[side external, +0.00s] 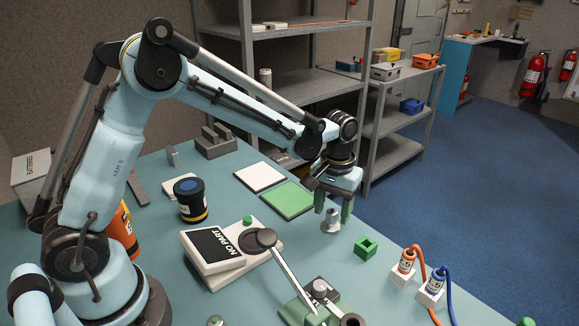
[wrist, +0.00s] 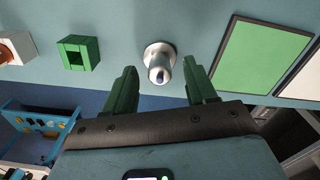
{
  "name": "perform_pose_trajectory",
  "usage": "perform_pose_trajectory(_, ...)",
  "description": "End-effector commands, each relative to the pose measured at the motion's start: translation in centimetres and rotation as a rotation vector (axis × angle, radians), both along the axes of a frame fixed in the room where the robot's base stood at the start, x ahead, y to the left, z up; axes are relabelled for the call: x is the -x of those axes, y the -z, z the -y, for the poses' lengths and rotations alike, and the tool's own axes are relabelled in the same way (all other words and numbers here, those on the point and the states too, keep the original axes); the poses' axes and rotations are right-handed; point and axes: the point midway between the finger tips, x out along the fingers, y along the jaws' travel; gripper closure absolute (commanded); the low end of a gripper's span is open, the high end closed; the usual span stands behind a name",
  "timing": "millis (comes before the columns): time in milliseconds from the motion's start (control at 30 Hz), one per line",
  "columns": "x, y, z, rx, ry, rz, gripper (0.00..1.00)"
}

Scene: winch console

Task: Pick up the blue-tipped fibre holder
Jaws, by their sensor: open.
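A small silver holder (side external: 331,221) with a round flange base stands upright on the teal table. In the wrist view the silver holder (wrist: 158,56) shows a dark blue spot at its tip. My gripper (side external: 333,208) has green fingers pointing down just above the holder. In the wrist view my gripper (wrist: 159,67) is open, with one finger on either side of the holder's tip. Gaps show on both sides, and nothing is held. From the side, the holder's top is partly hidden by the fingers.
A green square block (side external: 365,248) stands close by on the right. A green square pad (side external: 288,199) and a white pad (side external: 260,177) lie behind to the left. White plug blocks with orange (side external: 405,264) and blue (side external: 434,285) cables stand farther right. A lever (side external: 288,272) is in front.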

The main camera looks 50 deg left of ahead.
Motion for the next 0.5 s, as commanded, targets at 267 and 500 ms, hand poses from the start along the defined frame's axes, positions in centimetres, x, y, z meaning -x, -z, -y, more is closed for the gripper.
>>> perform_pose_trajectory(267, 0.0, 2.5, 0.0, 0.0, 0.0, 0.0, 0.44)
perform_pose_trajectory(500, 0.1, 2.5, 0.0, 0.0, 0.0, 0.0, 0.5)
